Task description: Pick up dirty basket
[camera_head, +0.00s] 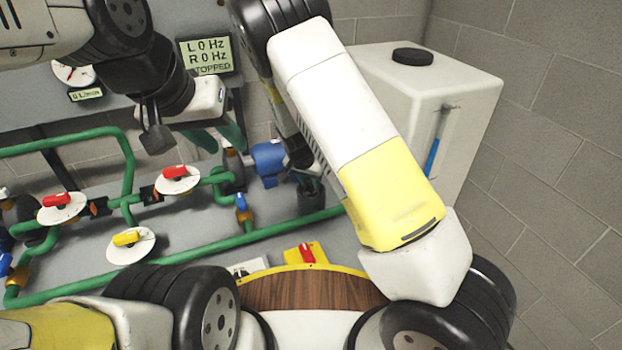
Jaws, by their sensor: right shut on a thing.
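I cannot make out the dirty basket for certain. My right gripper (299,156) is partly hidden behind my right forearm. It is low beside a blue housing (267,159) on the green pipe line and above a dark cylindrical cup (312,197). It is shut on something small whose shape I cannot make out. My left gripper (154,137) hangs at the upper left, above the pipes and apart from them. Its dark fingertips overlap in this view, so I cannot tell whether they are open or shut.
Green pipes (75,285) with red-handled valves (177,178) and a yellow-handled valve (130,245) run across the grey panel. A display (206,54) reads 0 Hz and "STOPPED". A white tank (462,92) with a black cap stands at right, before a block wall (560,190).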

